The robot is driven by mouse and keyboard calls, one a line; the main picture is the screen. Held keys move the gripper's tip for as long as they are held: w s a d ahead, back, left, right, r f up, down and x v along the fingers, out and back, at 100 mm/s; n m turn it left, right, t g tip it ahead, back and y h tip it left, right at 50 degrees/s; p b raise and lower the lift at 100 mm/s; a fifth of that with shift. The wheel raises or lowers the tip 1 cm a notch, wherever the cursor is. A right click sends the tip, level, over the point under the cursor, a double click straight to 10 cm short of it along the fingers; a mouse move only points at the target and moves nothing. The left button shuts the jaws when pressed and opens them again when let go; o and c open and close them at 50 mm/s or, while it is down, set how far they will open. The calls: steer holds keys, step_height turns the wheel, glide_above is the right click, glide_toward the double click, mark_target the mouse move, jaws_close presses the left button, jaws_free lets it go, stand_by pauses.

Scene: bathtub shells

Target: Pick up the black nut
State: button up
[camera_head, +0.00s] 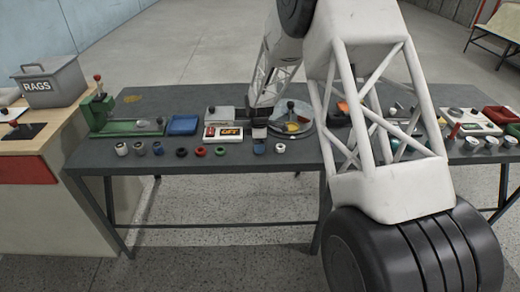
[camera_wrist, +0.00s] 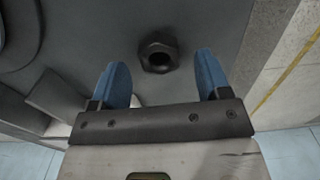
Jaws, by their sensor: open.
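The black nut (camera_wrist: 157,55) is dark and six-sided, with a round hole. In the wrist view it lies flat on the grey table, between and slightly beyond the blue fingertips. My gripper (camera_wrist: 162,62) is open, with one blue finger on each side of the nut and clear gaps to it. In the head view my gripper (camera_head: 259,147) points down over the front part of the table. I cannot make out the nut under it there.
Small coloured rings and cylinders, including a red ring (camera_head: 200,151), stand along the front of the table (camera_head: 240,180). A blue box (camera_head: 183,124) and green vise (camera_head: 107,120) are farther left.

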steer(key=shift+f, duration=0.75)
steer(key=c, duration=1)
